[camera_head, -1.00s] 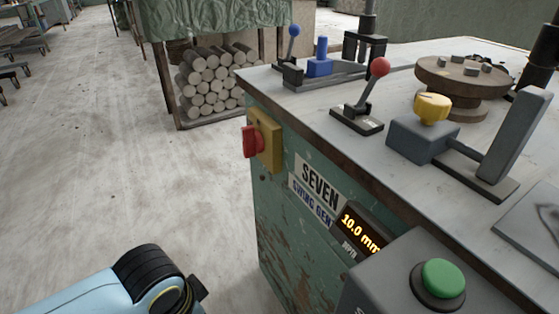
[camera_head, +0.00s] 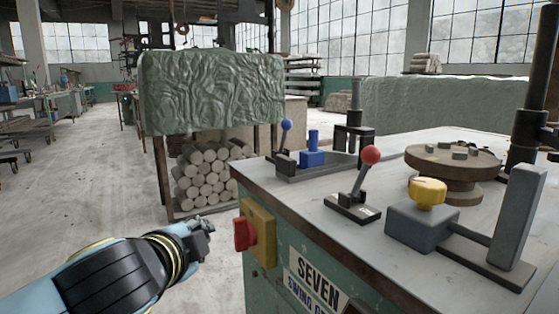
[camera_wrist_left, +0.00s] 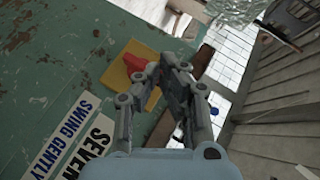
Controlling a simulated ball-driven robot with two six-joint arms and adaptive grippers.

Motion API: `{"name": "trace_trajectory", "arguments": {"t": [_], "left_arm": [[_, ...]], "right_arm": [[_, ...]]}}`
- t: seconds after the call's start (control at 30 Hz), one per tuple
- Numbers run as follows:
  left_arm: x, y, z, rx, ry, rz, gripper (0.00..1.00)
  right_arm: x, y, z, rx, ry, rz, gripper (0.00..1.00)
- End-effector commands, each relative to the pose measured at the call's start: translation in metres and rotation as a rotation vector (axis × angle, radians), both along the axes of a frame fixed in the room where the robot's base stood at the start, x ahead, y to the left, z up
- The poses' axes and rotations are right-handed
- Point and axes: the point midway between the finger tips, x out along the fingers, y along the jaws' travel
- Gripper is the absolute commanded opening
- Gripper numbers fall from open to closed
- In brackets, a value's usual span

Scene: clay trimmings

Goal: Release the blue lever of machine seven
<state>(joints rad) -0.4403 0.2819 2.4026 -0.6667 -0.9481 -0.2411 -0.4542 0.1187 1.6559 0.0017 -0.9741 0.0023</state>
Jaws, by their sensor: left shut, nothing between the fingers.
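Machine seven (camera_head: 300,240) is a chipped green cabinet with a grey top, marked "SEVEN" on its front. The blue lever (camera_head: 286,126) has a round blue knob on a short dark stalk, nearly upright, at the far left corner of the top. A blue block with a post (camera_head: 312,154) stands just right of it on the same dark base. My left gripper (camera_head: 203,226) is shut and empty, left of the cabinet, lower than the lever and apart from it. In the left wrist view its fingers (camera_wrist_left: 172,62) overlap the yellow plate with the red switch. My right gripper is out of view.
The red switch (camera_head: 243,233) on its yellow plate (camera_head: 262,232) sticks out from the cabinet near my left gripper. A red-knobbed lever (camera_head: 370,156), a yellow knob (camera_head: 428,192) and a round turntable (camera_head: 452,160) stand on the top. Stacked clay rolls (camera_head: 205,178) lie behind.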

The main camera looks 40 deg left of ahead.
Motion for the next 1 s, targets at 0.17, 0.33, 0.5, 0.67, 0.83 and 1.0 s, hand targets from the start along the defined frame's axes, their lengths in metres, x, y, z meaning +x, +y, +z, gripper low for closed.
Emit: {"name": "trace_trajectory", "arguments": {"t": [0.17, 0.33, 0.5, 0.67, 0.83, 1.0], "left_arm": [[0.044, -0.008, 0.071, 0.405, -0.168, -0.198, 0.00], [0.063, -0.031, 0.112, 0.704, -0.254, -0.339, 0.00], [0.068, -0.041, 0.122, 0.806, -0.277, -0.385, 0.00], [0.068, -0.041, 0.123, 0.808, -0.277, -0.386, 0.00], [0.070, -0.041, 0.123, 0.807, -0.278, -0.385, 0.00], [0.085, -0.038, 0.128, 0.806, -0.281, -0.383, 0.00]], "right_arm": [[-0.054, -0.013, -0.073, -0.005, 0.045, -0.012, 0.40], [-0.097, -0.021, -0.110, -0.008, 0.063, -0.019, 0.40], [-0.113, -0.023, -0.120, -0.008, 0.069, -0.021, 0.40], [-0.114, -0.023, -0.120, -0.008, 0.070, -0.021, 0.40], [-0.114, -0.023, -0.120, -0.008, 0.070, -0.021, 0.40], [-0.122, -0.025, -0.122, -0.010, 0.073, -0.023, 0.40]]}}
